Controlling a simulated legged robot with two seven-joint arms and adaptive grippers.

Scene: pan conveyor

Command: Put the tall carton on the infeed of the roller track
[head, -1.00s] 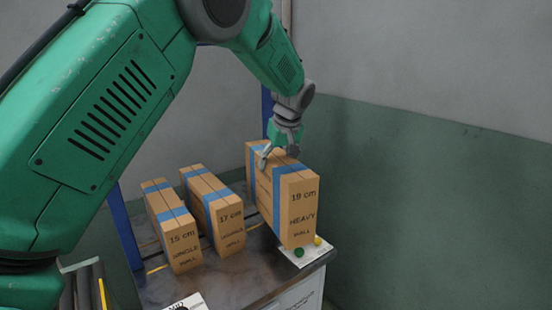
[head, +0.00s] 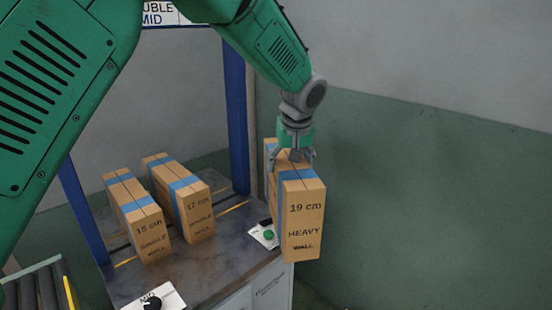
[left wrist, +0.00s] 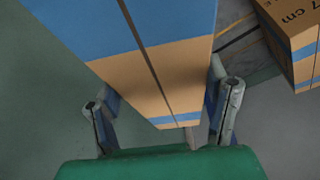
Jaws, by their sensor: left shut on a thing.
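The tall carton (head: 302,222), brown with blue tape and marked 19 cm HEAVY WALL, hangs upright at the right edge of the bench. My left gripper (head: 295,156) is shut on its top from above. In the left wrist view the carton (left wrist: 150,65) fills the space between the two fingers. The carton's underside is hidden. The roller track (head: 38,288) shows only in part at the lower left, well away from the carton. My right gripper is not in view.
A 15 cm carton (head: 148,235) and a 17 cm carton (head: 198,215) stand on the bench (head: 205,270) left of the held one. A green button (head: 268,235) and a black knob (head: 151,303) are on the bench. A blue post (head: 237,110) rises behind. Open floor lies to the right.

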